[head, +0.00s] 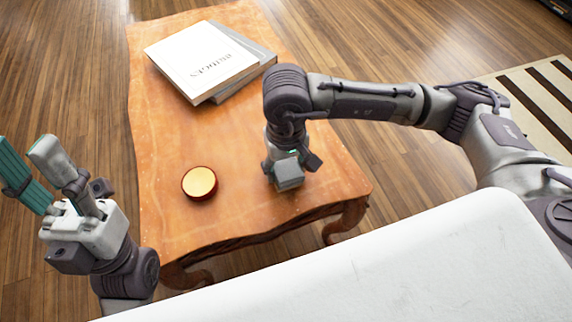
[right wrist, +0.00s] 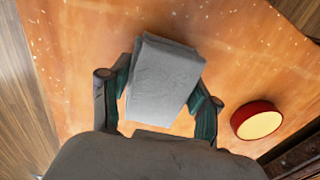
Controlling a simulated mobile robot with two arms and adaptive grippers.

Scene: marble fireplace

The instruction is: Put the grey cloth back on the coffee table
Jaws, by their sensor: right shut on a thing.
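The grey cloth (right wrist: 165,82) is a folded, light grey rectangle in the right wrist view. My right gripper (right wrist: 163,95) is shut on it, with one dark finger with a teal pad on each side. In the head view my right gripper (head: 289,178) points down over the front right part of the coffee table (head: 160,130). The cloth is hard to tell from the gripper there. I cannot tell whether the cloth touches the tabletop. My left gripper (head: 26,150) is off the table's left side, pointing up, its fingers apart and empty.
A round red-rimmed object with a pale yellow top (head: 199,182) is on the table, left of my right gripper. A white book (head: 201,60) lies on a grey book (head: 250,80) at the far end. The tabletop's middle is clear. A striped rug (head: 535,90) lies right.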

